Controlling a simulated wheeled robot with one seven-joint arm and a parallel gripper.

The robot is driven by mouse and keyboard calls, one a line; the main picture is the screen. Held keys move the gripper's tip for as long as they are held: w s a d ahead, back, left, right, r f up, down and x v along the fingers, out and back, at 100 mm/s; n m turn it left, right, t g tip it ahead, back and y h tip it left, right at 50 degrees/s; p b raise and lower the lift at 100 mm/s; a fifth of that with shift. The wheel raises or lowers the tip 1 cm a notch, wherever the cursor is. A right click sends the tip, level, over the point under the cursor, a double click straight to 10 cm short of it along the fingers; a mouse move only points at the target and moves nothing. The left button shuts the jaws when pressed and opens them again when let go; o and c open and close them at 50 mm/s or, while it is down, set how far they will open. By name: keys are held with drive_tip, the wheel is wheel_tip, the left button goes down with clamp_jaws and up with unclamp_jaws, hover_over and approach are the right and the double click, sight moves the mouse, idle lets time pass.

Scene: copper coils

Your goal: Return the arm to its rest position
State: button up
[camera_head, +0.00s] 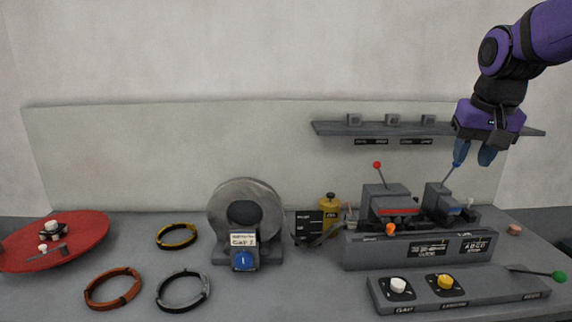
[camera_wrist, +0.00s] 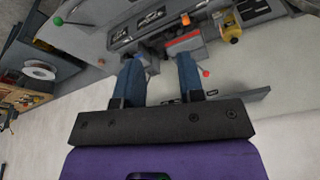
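My gripper (camera_head: 473,153), purple with blue fingers, hangs at the upper right in the head view, above the right part of the grey machine (camera_head: 400,250). In the wrist view my gripper (camera_wrist: 159,75) shows two blue fingers well apart with nothing held between them. The machine also shows beyond the fingertips in the wrist view (camera_wrist: 125,32). The tips look close to the machine's right-hand lever in the head view, but I cannot tell whether they touch it. The arm reaches in from the upper right.
A shelf (camera_head: 340,130) runs behind the gripper. The machine has a red-knobbed lever (camera_head: 377,166). A button panel (camera_head: 470,293) lies in front. Yellow (camera_head: 176,236), copper (camera_head: 113,288) and grey (camera_head: 183,291) rings, a coil stand (camera_head: 245,205) and a red disc (camera_head: 75,250) lie left.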

drive_tip(key=s+a+f+n+t, duration=0.1)
drive_tip(key=s+a, duration=0.1)
drive_tip(key=s, duration=0.7)
drive_tip(key=s+a+f+n+t, duration=0.1)
drive_tip(key=s+f+n, duration=0.1)
drive_tip(key=s, duration=0.8)
drive_tip(key=shift+s+a+f+y, duration=0.25)
drive_tip(key=shift+a+f+y, duration=0.05)
drive_tip(key=shift+a, duration=0.1)
idle(0.5)
